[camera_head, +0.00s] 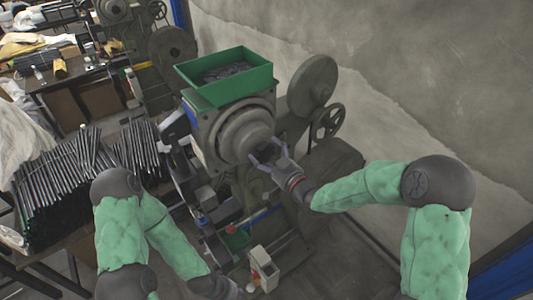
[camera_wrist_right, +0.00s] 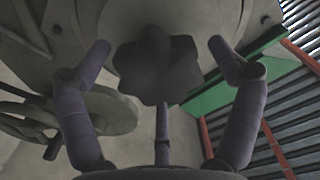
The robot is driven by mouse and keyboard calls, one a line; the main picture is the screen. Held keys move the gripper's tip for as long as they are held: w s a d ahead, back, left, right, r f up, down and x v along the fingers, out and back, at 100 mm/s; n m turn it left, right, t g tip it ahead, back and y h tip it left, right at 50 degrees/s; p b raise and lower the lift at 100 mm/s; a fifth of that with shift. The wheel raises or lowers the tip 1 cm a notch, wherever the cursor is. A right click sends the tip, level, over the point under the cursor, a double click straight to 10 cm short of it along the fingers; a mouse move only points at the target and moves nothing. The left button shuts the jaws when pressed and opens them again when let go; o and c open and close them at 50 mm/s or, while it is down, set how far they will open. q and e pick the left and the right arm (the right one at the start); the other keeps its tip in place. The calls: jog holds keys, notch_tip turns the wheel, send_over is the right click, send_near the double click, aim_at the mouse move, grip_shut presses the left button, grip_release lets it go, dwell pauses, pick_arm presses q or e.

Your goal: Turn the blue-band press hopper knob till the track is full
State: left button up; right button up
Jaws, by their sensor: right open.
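The press (camera_head: 234,125) stands in the middle of the head view, with a blue band (camera_head: 191,122) on its left side and a round grey hopper drum. The dark, lobed hopper knob (camera_wrist_right: 158,65) sits at the drum's centre in the right wrist view. My right gripper (camera_head: 264,151) is open, its fingers spread on both sides of the knob with gaps showing between them and it. In the head view, the gripper partly covers the knob. My left gripper (camera_head: 228,289) is low at the bottom; its fingers are unclear. The track's fill cannot be made out.
A green tray (camera_head: 226,91) with dark small parts is on top of the press. Flywheels (camera_head: 313,86) and a handwheel (camera_head: 330,121) stand to the right. A rack of dark rods (camera_head: 65,180) is at left. A small beige box (camera_head: 263,268) stands near the bottom.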

jog(key=shift+c, duration=0.3)
jog(key=shift+r, duration=0.1)
jog(key=c, duration=1.1)
jog(key=shift+w+n+b, duration=0.1)
jog(key=shift+n+b, duration=0.2)
jog(key=shift+b, duration=0.6)
jog(key=n+b, duration=0.7)
jog(key=b, duration=0.8)
jog(key=shift+n, duration=0.4)
jog(key=n+b, duration=0.3)
jog(key=b, duration=0.2)
jog(key=n+b, duration=0.4)
jog(key=b, duration=0.2)
jog(key=shift+s+n, duration=0.2)
jog(key=shift+n, duration=0.1)
jog(key=shift+r+n+b, duration=0.1)
jog(key=shift+n+b, duration=1.7)
jog(key=shift+n, duration=0.5)
jog(key=shift+a, duration=0.1)
